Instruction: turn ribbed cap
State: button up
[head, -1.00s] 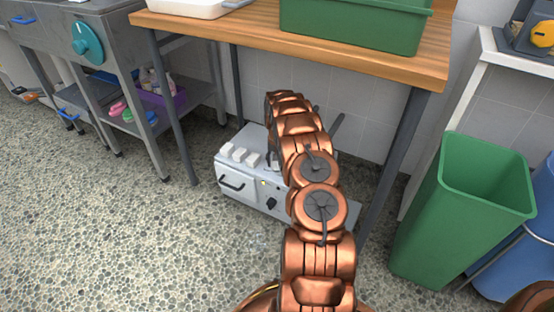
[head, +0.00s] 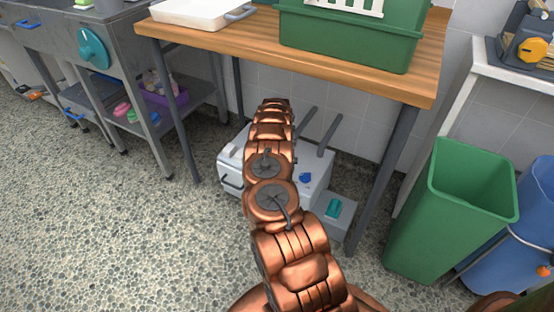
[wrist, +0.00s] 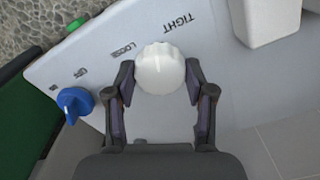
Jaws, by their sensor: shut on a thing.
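The ribbed cap (wrist: 160,70) is white and round, on a pale panel (wrist: 215,75) in the wrist view. The words LOOSE and TIGHT are printed beside it, upside down in this view. A faint line shows on its face, roughly between the two words. My gripper (wrist: 160,78) has one dark finger on each side of the cap and is shut on it. In the head view my copper arm reaches down to the white machine (head: 312,188) under the table; the cap and the gripper are hidden there behind the arm.
A blue knob (wrist: 75,103) and a green button (wrist: 75,24) sit on the panel beside the cap. A white block (wrist: 270,20) stands at top right. The wooden table (head: 385,82) overhangs the machine; its leg (head: 383,185) and a green bin (head: 450,220) stand at right.

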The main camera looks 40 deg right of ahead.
jog(key=m, duration=0.5)
jog(key=shift+f+m+p, duration=0.1)
jog(key=shift+m+p, duration=0.2)
jog(key=shift+m, duration=0.1)
dwell(0.4)
jog(key=o, duration=1.2)
notch_tip(320, 180, up, 12)
jog(key=shift+r, duration=0.1)
dwell(0.4)
